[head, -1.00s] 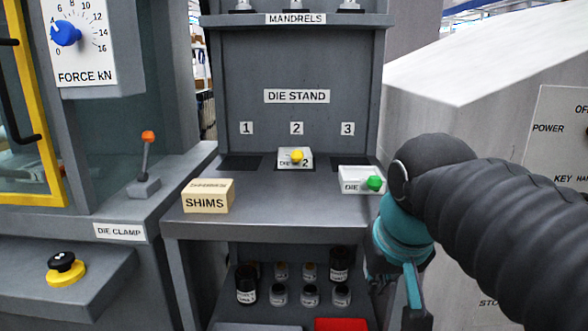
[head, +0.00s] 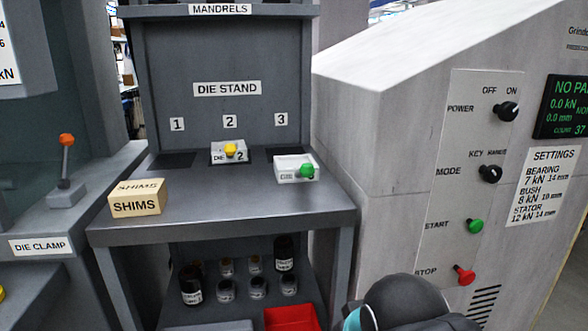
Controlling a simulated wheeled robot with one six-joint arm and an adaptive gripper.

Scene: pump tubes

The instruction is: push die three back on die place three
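The white die with a green knob (head: 290,173) stands on the die stand (head: 190,208), in front of the label 3 (head: 281,119). A dark die place three (head: 287,152) shows behind it, partly hidden; whether the die overlaps its front edge I cannot tell. The die's front lettering is partly covered by the knob. My gripper is out of the frame; only a black and teal part of my arm shows at the bottom edge, right of the stand.
Die 2 (head: 221,157) with a yellow knob sits at place two. Place one (head: 172,160) is empty. The shims box (head: 138,204) stands at the stand's front left. A grey control cabinet (head: 400,160) rises on the right. A red bin (head: 291,318) and several jars are below.

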